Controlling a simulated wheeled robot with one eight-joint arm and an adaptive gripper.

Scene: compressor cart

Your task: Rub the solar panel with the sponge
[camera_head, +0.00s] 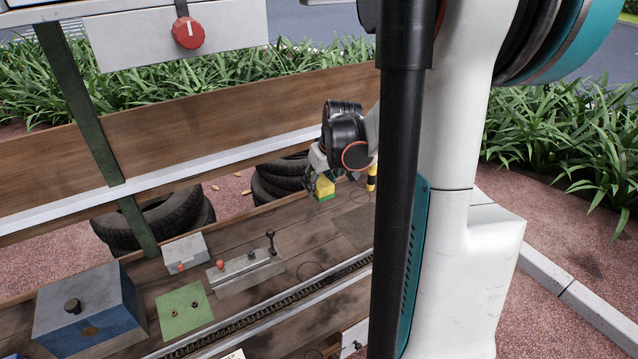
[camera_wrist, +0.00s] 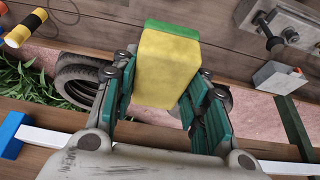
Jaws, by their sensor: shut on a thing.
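The sponge (camera_head: 325,187) is a yellow block with a green layer, and it shows large in the wrist view (camera_wrist: 166,66). My gripper (camera_head: 319,181) is shut on it, with one finger on each side of the block in the wrist view. In the head view the green layer faces down, close to the wooden deck; I cannot tell whether it touches. No solar panel can be named for certain. A flat dark square (camera_head: 356,224) lies on the deck just right of and nearer than the sponge, partly hidden by my arm.
A lever block (camera_head: 243,270), a green plate (camera_head: 184,309) and a blue box (camera_head: 90,312) stand on the deck to the left. A yellow-and-black cylinder (camera_head: 372,177) stands right of the sponge. Tires (camera_head: 160,220) lie behind the deck, below a long wooden board (camera_head: 230,125).

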